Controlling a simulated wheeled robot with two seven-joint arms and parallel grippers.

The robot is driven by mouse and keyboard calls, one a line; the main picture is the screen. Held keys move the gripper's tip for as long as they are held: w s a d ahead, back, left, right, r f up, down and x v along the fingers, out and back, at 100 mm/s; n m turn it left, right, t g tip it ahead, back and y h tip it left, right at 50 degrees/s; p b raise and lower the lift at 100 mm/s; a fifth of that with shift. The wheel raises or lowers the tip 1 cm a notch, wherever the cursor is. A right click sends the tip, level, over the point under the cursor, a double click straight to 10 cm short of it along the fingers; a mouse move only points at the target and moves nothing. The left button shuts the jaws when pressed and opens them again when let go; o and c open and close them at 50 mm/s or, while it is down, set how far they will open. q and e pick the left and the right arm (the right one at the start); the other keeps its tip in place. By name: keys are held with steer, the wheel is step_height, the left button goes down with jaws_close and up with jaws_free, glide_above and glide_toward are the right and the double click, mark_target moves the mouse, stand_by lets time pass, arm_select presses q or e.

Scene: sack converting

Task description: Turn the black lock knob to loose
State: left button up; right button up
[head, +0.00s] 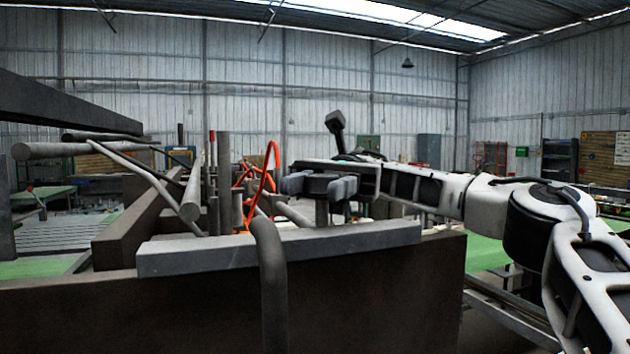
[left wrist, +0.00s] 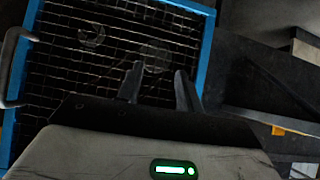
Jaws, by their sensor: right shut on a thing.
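My right gripper (head: 319,185) reaches in from the right in the head view, level, just above the grey beam's back edge. It is shut on a small dark thing between its fingers, which fits the black lock knob, though the fingers hide most of it and its turn angle cannot be read. A grey post shows just below the gripper. My left gripper (left wrist: 158,80) shows only in the left wrist view. Its two fingers stand apart with nothing between them, in front of a wire grid in a blue frame (left wrist: 207,60).
A grey beam (head: 210,252) on a wide brown panel (head: 370,285) crosses the foreground, with a bent dark pipe (head: 270,270) in front. Grey rollers and bars (head: 75,150) crowd the left. Orange hoses (head: 274,165) loop left of the right gripper. Green floor (head: 487,252) shows at right.

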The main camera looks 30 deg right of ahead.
mark_target(317, 177)
stand_by(0.5)
steer(key=o, duration=1)
arm_select(q)
steer(key=shift+d, duration=0.1)
arm_select(e)
steer(key=shift+r, duration=0.15)
steer(key=shift+r, duration=0.25)
step_height(317, 177, up, 2)
steer(key=shift+r, duration=0.15)
arm_select(q)
steer(key=f+b, duration=0.1)
steer(key=b, duration=0.1)
steer(key=f+b, duration=0.1)
steer(key=b, duration=0.2)
steer(key=shift+w+d+f, duration=0.1)
steer(key=shift+w+d, duration=0.05)
steer(key=shift+d, duration=0.25)
arm_select(e)
steer(key=s+a+r, duration=0.2)
steer(key=s+r, duration=0.1)
steer(key=s, duration=0.1)
steer(key=s+a+r, duration=0.3)
steer(key=s, duration=0.1)
steer(key=s+a+r, duration=0.2)
steer(key=s+r, duration=0.2)
steer(key=shift+a, duration=0.2)
